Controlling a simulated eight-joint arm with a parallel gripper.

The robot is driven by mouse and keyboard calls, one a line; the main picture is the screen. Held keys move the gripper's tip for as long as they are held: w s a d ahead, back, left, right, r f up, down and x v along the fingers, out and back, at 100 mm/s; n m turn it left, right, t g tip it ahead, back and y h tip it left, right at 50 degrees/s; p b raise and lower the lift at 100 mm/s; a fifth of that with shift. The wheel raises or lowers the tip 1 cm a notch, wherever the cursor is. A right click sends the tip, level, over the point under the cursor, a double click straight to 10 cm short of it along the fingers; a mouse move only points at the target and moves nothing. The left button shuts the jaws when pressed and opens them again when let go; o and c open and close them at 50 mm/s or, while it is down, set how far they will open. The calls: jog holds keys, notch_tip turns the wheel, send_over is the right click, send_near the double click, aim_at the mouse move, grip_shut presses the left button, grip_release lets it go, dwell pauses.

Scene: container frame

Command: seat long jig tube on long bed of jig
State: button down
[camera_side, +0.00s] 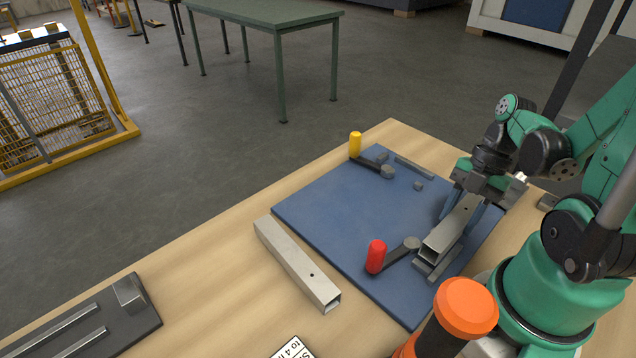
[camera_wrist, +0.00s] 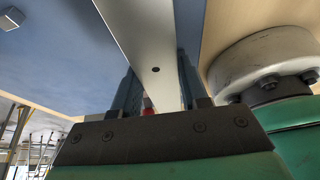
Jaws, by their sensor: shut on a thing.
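My gripper (camera_side: 467,203) is shut on a grey square tube (camera_side: 452,231), which I take for the long jig tube. Its open end points toward the front left, and a small dark hole shows in its top. The tube lies lengthwise over the grey long bed (camera_side: 424,270) on the blue jig plate (camera_side: 330,207). I cannot tell whether it touches the bed. In the wrist view the tube (camera_wrist: 140,38) runs between my fingers (camera_wrist: 158,88), its hole facing the camera. My fingers hide part of the bed.
A red-handled clamp (camera_side: 376,256) stands beside the tube's open end. A yellow-handled clamp (camera_side: 355,145) and small grey blocks (camera_side: 414,168) are at the plate's far side. Another square tube (camera_side: 295,262) lies on the wooden table left of the plate. A dark tray (camera_side: 95,325) is at lower left.

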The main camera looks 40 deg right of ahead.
dwell(0.3)
grip_release()
dwell(0.3)
jog(key=shift+r, duration=3.5)
jog(key=shift+a, duration=0.1)
jog(key=shift+w+m, duration=0.35)
jog(key=shift+m, duration=0.15)
jog(key=w+a+r+m+t+h, duration=0.3)
jog(key=w+a+m+t, duration=0.4)
jog(key=w+m, duration=0.4)
jog(key=a+m+h, duration=0.1)
jog(key=m, duration=0.5)
jog(key=shift+w+a+r, duration=0.25)
jog(key=shift+a, duration=0.15)
